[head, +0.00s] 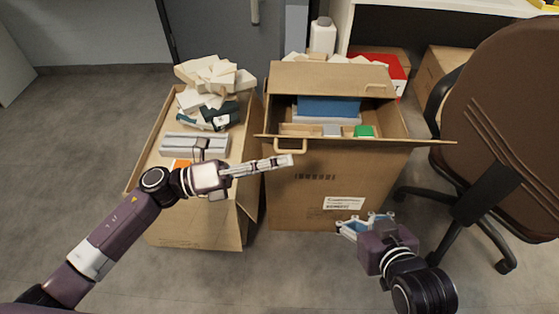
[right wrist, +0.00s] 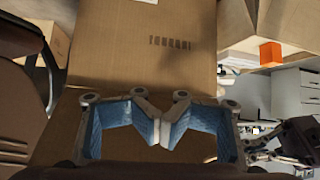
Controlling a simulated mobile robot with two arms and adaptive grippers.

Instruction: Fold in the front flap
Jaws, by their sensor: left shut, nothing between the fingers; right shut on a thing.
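The open carton (head: 300,205) stands upright in the middle of the head view, with a printed label low on its front. Its front flap (head: 350,142) seems to show as a thin strip along the near top edge; its exact angle is hard to tell. My left gripper (head: 288,161) is shut and empty, in front of the upper left of the carton's front; I cannot tell whether it touches. My right gripper (head: 358,222) is lower, by the label. In the right wrist view its blue-padded fingertips (right wrist: 161,133) come together; what they hold is not discernible.
A second open carton (head: 200,238) with white and grey items stands at left, close to the first. A brown chair (head: 510,110) stands at right. The carton's far flap (head: 325,76) is raised, and books and a green item (head: 364,131) show inside. Floor in front is clear.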

